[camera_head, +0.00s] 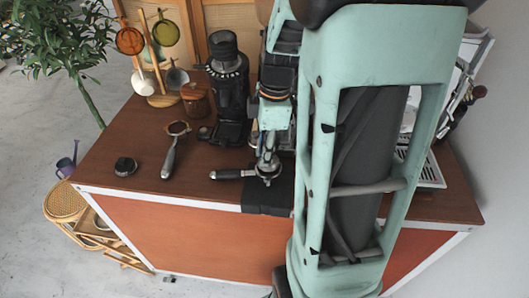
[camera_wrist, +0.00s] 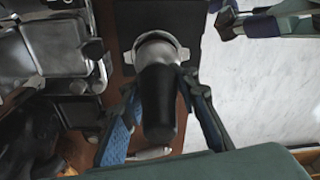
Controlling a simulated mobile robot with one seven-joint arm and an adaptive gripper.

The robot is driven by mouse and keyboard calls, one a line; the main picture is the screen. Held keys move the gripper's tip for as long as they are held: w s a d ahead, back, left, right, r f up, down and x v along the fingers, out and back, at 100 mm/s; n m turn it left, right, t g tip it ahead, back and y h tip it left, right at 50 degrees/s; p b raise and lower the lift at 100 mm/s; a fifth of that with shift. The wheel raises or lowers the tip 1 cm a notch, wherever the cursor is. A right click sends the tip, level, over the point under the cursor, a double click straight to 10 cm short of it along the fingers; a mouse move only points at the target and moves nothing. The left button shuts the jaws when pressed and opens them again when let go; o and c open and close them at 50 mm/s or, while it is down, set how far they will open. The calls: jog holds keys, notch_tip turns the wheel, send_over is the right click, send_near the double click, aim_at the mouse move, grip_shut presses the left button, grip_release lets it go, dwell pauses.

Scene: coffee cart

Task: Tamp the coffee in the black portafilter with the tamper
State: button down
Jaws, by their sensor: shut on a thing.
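The black portafilter (camera_head: 232,174) lies with its metal head over the black mat (camera_head: 268,199) and its dark handle pointing left. My gripper (camera_head: 268,148) is directly above that head, pointing down. In the wrist view my gripper (camera_wrist: 168,105) is shut on the tamper (camera_wrist: 158,92), a black rounded handle with a silver base at its far end. The tamper's base overlaps the portafilter head. I cannot tell whether it touches the coffee, which is hidden.
A second portafilter (camera_head: 170,160) with a grey handle and a round black tool (camera_head: 125,166) lie to the left. A black grinder (camera_head: 229,88), brown jar (camera_head: 196,101) and cup rack (camera_head: 155,60) stand behind. My arm hides much of the right side.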

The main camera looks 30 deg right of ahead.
aim_at(263, 139)
jog(key=shift+r, duration=0.4)
jog(key=shift+r+p, duration=1.8)
jog(key=shift+r, duration=0.65)
jog(key=shift+w+a, duration=0.1)
jog(key=shift+w, duration=0.05)
